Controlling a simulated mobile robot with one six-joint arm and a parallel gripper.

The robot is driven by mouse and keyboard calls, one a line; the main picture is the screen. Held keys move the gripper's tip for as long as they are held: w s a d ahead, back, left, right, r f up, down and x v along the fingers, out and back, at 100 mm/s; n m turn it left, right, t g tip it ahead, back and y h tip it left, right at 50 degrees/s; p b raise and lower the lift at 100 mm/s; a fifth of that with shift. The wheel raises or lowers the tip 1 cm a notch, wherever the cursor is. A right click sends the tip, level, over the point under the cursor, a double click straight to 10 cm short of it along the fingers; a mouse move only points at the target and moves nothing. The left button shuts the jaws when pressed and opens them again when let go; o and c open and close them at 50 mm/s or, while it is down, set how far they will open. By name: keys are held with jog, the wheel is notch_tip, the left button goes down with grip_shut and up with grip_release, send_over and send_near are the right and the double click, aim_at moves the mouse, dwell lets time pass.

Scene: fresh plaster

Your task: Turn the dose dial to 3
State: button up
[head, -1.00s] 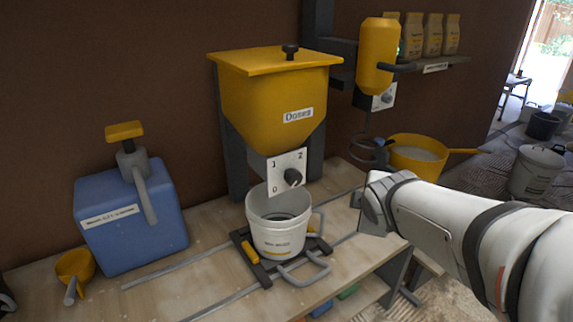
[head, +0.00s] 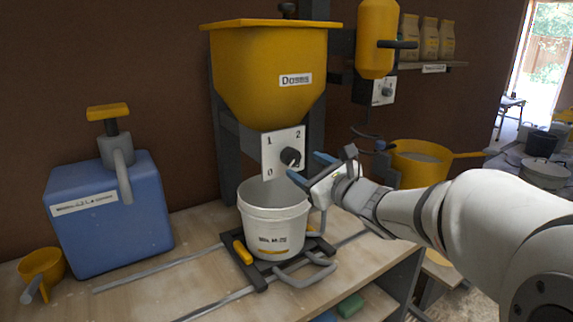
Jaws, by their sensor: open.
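The dose dial (head: 290,157) is a black knob with a light pointer mark on a white plate (head: 270,158) under the yellow hopper (head: 262,75). The plate shows 0, 1 and 2; the lower right corner, where another number may be, is hidden by my gripper. The pointer appears to point to the lower right, though it is small. My gripper (head: 311,168) has blue-tipped fingers, open, just right of and slightly below the dial. I cannot tell whether a fingertip touches it.
A white bucket (head: 272,225) stands on a dark cradle on the bench below the dial. A blue canister (head: 112,215) with a pump and a yellow scoop (head: 42,265) are at left. A yellow pan (head: 420,172) and a yellow mixer (head: 376,40) are behind my arm.

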aim_at(295, 159)
jog(key=x, duration=0.6)
jog(key=shift+w+a, duration=0.1)
jog(key=shift+w, duration=0.1)
jog(key=c, duration=1)
